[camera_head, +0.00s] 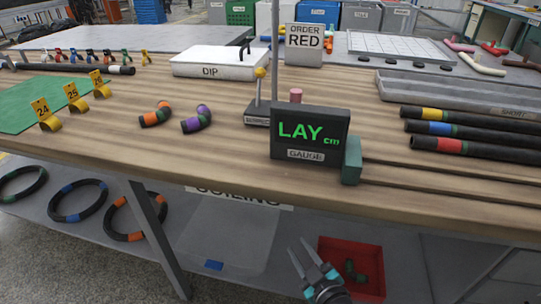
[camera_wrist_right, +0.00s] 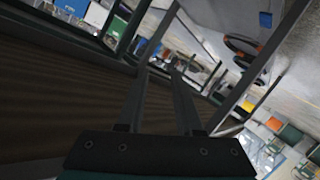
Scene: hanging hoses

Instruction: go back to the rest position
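My right gripper (camera_head: 298,244) is low in the head view, in front of the workbench (camera_head: 215,163) and below its front edge. Its two fingers point up and are apart, with nothing between them. In the right wrist view the gripper (camera_wrist_right: 160,74) also shows two separate, empty fingers. My left gripper is in neither view.
A red bin (camera_head: 367,254) with dark green pieces stands on the lower shelf beside my right gripper.

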